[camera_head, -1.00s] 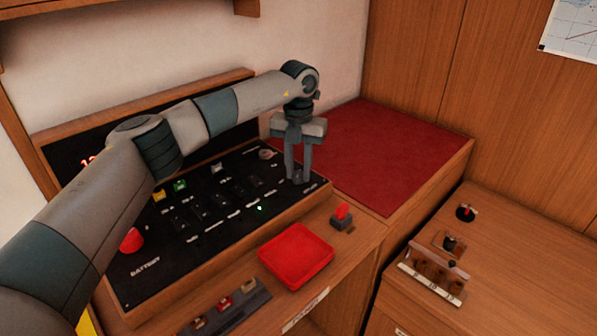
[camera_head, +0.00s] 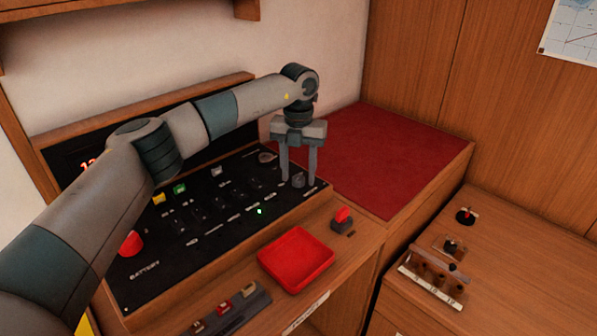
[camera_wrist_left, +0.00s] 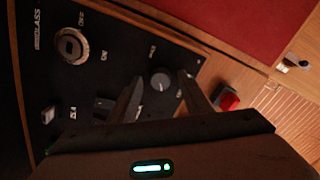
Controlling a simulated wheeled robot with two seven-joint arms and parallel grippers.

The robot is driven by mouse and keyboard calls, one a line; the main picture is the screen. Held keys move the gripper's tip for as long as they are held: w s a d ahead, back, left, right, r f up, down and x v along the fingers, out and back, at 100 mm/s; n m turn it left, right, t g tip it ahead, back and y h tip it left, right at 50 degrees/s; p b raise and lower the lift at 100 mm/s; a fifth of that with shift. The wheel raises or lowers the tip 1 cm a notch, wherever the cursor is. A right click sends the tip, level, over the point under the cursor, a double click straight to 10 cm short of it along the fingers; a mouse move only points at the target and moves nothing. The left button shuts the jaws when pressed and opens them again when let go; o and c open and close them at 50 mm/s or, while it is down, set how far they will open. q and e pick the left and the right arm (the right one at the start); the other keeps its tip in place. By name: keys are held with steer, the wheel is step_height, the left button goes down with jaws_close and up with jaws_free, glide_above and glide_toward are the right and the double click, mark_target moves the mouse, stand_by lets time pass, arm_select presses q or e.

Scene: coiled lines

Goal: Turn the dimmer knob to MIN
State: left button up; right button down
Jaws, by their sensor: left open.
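The dimmer knob (camera_head: 298,180) is a small dark grey round knob near the right end of the black switch panel (camera_head: 150,248). In the left wrist view the knob (camera_wrist_left: 160,81) shows with a pale mark on its top, and lettering beside it that is too blurred to read fully. My left gripper (camera_head: 298,180) is open, pointing down, with its fingers on either side of the knob. In the wrist view the fingers (camera_wrist_left: 160,88) stand apart around the knob, and I cannot tell whether they touch it. My right gripper is not in view.
A round key-like switch (camera_wrist_left: 71,45) sits on the panel beyond the knob. A red tray (camera_head: 296,258) and a red-topped switch (camera_head: 342,219) lie on the wooden ledge in front. A red cushion (camera_head: 390,150) is at the right. A red battery knob (camera_head: 131,243) is at the panel's left.

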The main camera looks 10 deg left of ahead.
mark_target(298, 177)
arm_select(q)
steer(key=shift+r, duration=0.55)
step_height(298, 177, up, 16)
steer(key=b, duration=0.2)
steer(key=shift+r+b, duration=0.2)
steer(key=shift+b, duration=0.15)
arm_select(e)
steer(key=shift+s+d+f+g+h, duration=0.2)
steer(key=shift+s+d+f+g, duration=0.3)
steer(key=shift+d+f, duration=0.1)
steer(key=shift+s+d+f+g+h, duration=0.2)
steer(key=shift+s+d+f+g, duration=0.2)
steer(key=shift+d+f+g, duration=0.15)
arm_select(q)
steer(key=shift+r, duration=0.1)
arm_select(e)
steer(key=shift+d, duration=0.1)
